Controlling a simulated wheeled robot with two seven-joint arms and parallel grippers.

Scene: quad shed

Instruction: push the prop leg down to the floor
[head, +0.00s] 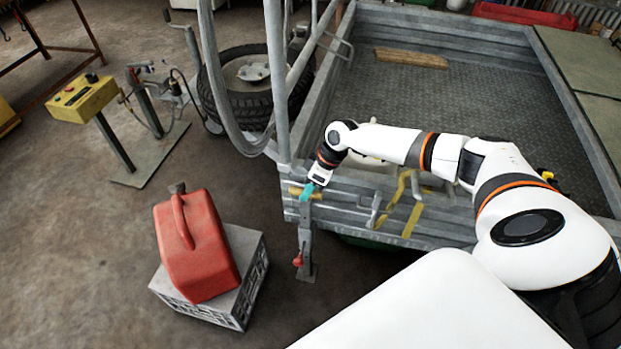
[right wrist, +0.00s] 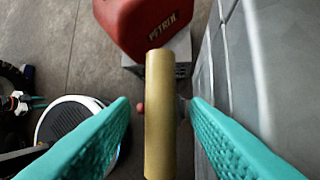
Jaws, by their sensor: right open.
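The grey prop leg (head: 305,238) hangs upright at the near left corner of the trailer (head: 345,205). A small red part sits low on it. I cannot tell whether its foot touches the floor. A yellow bar (head: 293,191) crosses the top of the leg; it also shows in the right wrist view (right wrist: 159,120). My right gripper (head: 309,189) is at this bar, with its teal fingers open. In the right wrist view the bar lies between the fingers, with a gap on each side. My left gripper is not in view.
A red petrol can (head: 200,245) stands on a grey crate (head: 248,268) left of the leg. A tyre (head: 240,105) and a yellow box on a stand (head: 83,98) are behind. The floor between crate and leg is clear.

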